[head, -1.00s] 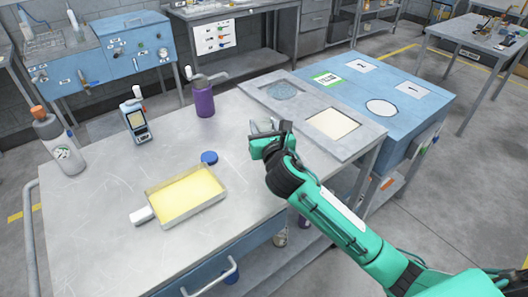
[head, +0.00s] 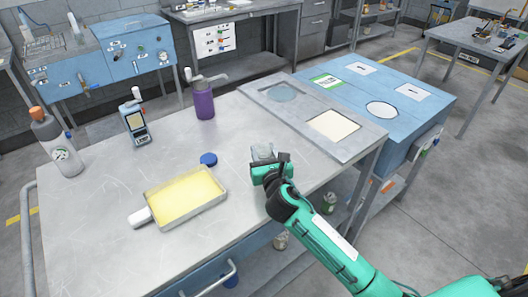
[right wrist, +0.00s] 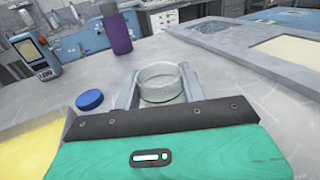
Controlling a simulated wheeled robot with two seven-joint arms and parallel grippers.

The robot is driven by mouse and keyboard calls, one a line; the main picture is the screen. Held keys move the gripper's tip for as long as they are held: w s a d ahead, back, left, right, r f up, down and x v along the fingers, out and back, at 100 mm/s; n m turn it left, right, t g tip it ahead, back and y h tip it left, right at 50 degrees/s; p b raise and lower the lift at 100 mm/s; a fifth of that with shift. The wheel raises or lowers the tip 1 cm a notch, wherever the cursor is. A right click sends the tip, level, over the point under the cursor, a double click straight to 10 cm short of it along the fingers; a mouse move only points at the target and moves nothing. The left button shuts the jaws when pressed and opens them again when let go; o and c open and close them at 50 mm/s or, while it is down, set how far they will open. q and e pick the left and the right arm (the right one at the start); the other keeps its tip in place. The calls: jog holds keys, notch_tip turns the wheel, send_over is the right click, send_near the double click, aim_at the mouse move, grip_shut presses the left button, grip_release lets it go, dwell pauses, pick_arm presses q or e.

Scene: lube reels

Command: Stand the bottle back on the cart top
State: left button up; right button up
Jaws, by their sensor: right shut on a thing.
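My right gripper (head: 264,158) is shut on a clear, wide-mouthed glass bottle (right wrist: 160,84), over the right part of the grey metal cart top (head: 110,195). The open round rim faces up and it looks roughly upright. The gripper hides its lower part, so I cannot tell whether its base touches the top. A round blue cap (head: 208,159) lies on the cart top to the left of the gripper; it also shows in the right wrist view (right wrist: 90,100). My left gripper is not in view.
A tray of yellow liquid (head: 185,198), a handheld meter (head: 136,125), a purple pump bottle (head: 203,102) and a grey bottle with an orange cap (head: 58,145) stand on the cart top. A raised grey panel (head: 300,110) borders it at right. The front right is clear.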

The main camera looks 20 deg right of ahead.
jog(key=o, duration=1)
jog(key=shift+f, duration=0.1)
jog(key=shift+s, duration=0.1)
jog(key=s, duration=0.7)
jog(key=s+b, duration=0.1)
jog(key=s, duration=0.2)
jog(key=shift+s+a, duration=0.25)
jog(key=shift+a, duration=0.05)
jog(key=shift+s+r, duration=0.2)
jog(key=shift+s, duration=0.5)
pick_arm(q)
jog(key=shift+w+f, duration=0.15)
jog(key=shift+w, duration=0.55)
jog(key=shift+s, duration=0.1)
